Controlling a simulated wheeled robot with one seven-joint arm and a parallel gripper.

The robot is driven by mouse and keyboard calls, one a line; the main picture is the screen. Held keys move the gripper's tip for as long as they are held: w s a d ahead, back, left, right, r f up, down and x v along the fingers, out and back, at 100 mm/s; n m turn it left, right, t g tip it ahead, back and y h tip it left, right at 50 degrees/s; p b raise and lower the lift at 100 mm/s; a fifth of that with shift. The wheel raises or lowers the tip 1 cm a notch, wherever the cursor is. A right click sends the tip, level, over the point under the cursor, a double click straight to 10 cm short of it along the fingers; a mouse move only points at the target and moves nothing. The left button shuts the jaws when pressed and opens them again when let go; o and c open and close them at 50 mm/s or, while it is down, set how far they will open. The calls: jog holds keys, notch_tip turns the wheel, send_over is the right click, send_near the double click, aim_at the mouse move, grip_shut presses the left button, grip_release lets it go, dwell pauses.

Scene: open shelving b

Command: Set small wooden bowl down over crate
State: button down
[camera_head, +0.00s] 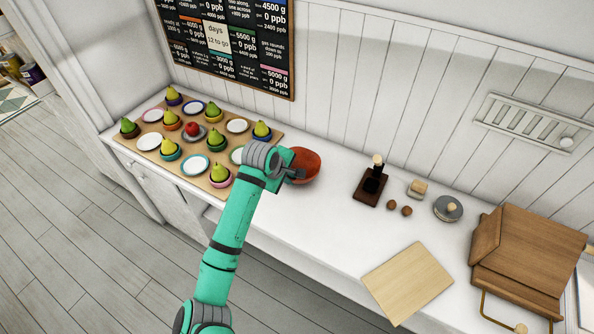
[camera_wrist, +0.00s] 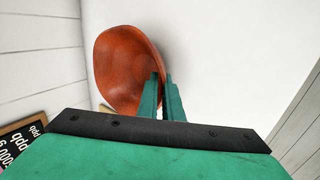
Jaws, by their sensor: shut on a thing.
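The small wooden bowl (camera_head: 305,165) is reddish brown and is at the middle of the white counter, right of the fruit board. My gripper (camera_head: 293,173) is shut on its rim. In the wrist view, the bowl (camera_wrist: 122,68) is tilted, and one finger of my gripper (camera_wrist: 163,88) is inside it and the other outside. I cannot tell whether the bowl touches the counter. A brown wooden box-like thing (camera_head: 519,241) at the far right of the counter may be the crate; its inside is hard to make out.
A board (camera_head: 224,196) with pears, a red apple and plates fills the counter's left. Between bowl and box stand a dark bottle stand (camera_head: 370,188), small brown balls (camera_head: 392,205), a grey round lidded thing (camera_head: 448,208) and a pale cutting board (camera_head: 408,283). A wall is behind.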

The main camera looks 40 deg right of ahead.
jog(key=shift+r, duration=0.55)
notch_tip(320, 180, up, 2)
jog(key=shift+w+r, duration=0.1)
jog(key=shift+r, duration=0.1)
jog(key=s+a+r, duration=0.9)
jog(key=s, duration=0.2)
jog(key=shift+r, duration=0.25)
jog(key=shift+w, duration=0.15)
